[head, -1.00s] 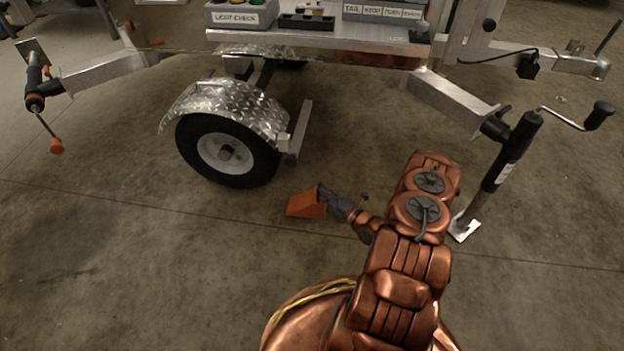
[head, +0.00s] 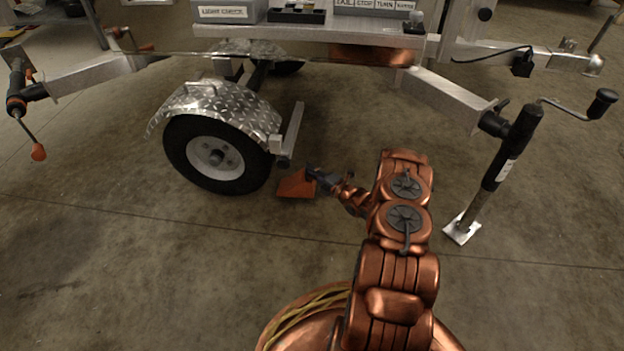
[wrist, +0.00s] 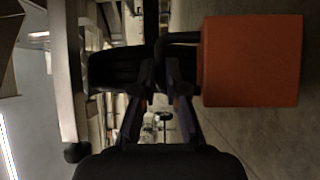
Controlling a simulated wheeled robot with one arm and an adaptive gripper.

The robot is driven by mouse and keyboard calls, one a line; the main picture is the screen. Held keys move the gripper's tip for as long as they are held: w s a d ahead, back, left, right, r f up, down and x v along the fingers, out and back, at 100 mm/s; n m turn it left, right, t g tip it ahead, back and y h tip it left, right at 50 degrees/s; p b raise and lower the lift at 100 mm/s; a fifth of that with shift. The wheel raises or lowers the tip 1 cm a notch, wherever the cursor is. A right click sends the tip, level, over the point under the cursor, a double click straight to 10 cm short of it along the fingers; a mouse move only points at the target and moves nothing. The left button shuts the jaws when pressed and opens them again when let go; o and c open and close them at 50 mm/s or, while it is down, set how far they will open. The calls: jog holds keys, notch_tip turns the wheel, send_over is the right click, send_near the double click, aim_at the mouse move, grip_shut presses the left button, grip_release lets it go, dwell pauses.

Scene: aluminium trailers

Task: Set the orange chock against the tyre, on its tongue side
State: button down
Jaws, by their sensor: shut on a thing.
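The orange chock (head: 296,185) is low at the floor just right of the tyre (head: 208,158) in the head view, with a narrow gap showing between them. I cannot tell whether it touches the floor. My gripper (head: 314,176) is shut on the chock from its right side. In the wrist view the chock (wrist: 250,62) fills the right side, with a dark bar of it reaching between the fingers of my gripper (wrist: 165,75). The tyre is black with a pale wheel under a diamond-plate fender (head: 222,103).
The trailer's tongue and coupler (head: 575,62) are at the right. A jack (head: 505,165) with a crank stands on a foot plate to the right of my arm. A bracket (head: 291,135) hangs behind the fender, above the chock. The floor in front is clear.

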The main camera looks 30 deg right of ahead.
aim_at(295, 178)
jog(key=shift+f+b, duration=1.2)
jog(key=shift+f, duration=0.6)
jog(key=c, duration=1.2)
grip_release()
jog(key=shift+a, duration=0.1)
